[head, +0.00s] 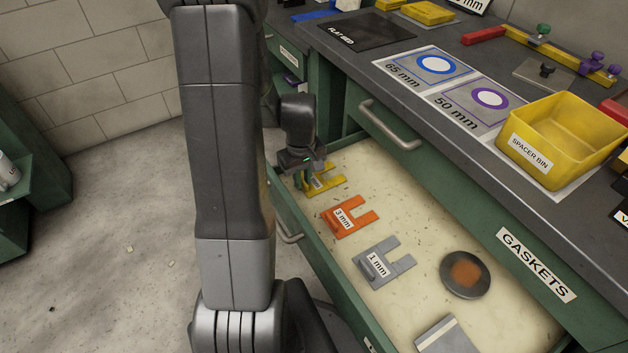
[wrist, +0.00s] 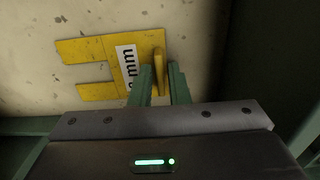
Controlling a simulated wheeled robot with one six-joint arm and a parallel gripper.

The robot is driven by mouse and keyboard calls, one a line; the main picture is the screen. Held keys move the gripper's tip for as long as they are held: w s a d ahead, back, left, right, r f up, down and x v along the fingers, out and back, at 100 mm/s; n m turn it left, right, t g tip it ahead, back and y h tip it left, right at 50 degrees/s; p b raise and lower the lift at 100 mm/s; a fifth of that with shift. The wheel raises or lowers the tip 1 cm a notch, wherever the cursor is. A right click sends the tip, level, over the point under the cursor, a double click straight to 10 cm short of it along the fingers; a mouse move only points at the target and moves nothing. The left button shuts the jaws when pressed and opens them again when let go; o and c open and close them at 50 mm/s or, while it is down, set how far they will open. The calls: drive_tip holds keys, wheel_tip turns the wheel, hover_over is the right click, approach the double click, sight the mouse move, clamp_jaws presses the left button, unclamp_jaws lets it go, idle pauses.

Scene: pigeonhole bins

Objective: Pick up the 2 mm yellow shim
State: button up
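The yellow shim (wrist: 88,50) lies flat in the open drawer. It is a slotted plate with a white label, whose number is partly hidden and ends in "mm", and a raised upright tab (wrist: 158,62). In the head view the yellow shim (head: 330,182) is at the drawer's far left end, partly covered by my gripper. My gripper (wrist: 161,80) points down at the tab. Its two green fingers stand one on each side of the tab, with narrow gaps showing, so it looks open around it. In the head view my gripper (head: 306,181) is low over the shim.
An orange 3 mm shim (head: 345,217) and a grey 1 mm shim (head: 378,268) lie nearer in the drawer, with a round dark disc (head: 465,283). The drawer's front wall (head: 318,262) is close to my gripper. A yellow spacer bin (head: 545,160) stands on the bench.

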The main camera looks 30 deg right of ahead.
clamp_jaws()
drive_tip(key=shift+r, duration=0.1)
